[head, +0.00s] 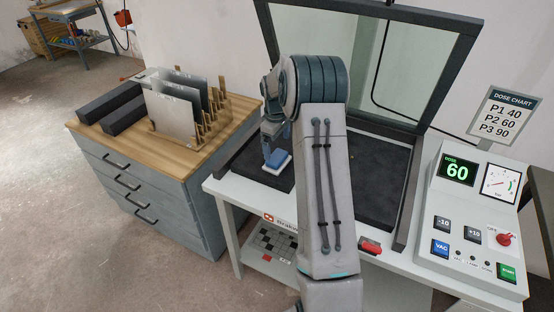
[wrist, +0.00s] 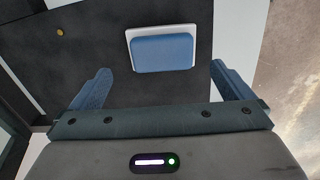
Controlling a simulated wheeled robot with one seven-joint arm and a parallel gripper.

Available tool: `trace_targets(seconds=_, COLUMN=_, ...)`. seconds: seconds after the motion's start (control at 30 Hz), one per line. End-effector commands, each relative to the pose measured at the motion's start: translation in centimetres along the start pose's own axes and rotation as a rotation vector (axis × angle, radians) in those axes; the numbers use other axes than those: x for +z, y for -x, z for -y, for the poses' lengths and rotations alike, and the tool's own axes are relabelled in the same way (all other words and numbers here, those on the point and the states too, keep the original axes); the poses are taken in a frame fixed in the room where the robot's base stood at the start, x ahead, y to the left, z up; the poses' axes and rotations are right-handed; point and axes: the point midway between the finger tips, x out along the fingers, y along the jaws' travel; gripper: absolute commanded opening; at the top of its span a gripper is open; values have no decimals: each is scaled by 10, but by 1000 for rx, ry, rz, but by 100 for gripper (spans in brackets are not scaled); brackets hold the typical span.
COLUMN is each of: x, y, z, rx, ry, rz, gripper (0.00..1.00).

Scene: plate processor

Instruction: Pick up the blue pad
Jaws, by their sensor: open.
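The blue pad (wrist: 162,54) is a rounded blue block on a thin white base plate. In the wrist view it lies at the upper middle, beyond and between my open fingers. In the head view the blue pad (head: 276,158) is on the left part of the machine's black bed. My gripper (wrist: 160,88) is open with nothing between its fingers. In the head view my gripper (head: 273,140) is close to the pad, and my arm partly hides this area. I cannot tell the exact height of the fingers above the bed.
The black bed (head: 376,190) has a raised glass lid (head: 415,70) behind it. A control panel (head: 475,215) reading 60 stands at the right. A drawer cabinet (head: 150,200) at the left carries a rack of upright plates (head: 172,112) and dark blocks (head: 110,103).

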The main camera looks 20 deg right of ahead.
Motion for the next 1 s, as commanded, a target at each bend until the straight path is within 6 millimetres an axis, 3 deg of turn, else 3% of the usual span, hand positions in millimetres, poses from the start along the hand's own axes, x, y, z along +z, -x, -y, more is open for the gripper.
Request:
trace_targets(seconds=0.27, x=0, y=-22, z=1, rx=-1, ry=0, rz=2, gripper=100)
trace_targets(seconds=0.6, x=-1, y=-65, z=3, rx=0, ry=0, rz=1, gripper=100)
trace_targets(seconds=0.87, x=-1, y=-69, z=3, rx=1, ry=0, rz=-1, gripper=100)
trace_targets(seconds=0.9, x=-1, y=-69, z=3, rx=1, ry=0, rz=-1, gripper=97)
trace_targets(seconds=1.0, x=-1, y=-69, z=3, rx=1, ry=0, rz=-1, gripper=69)
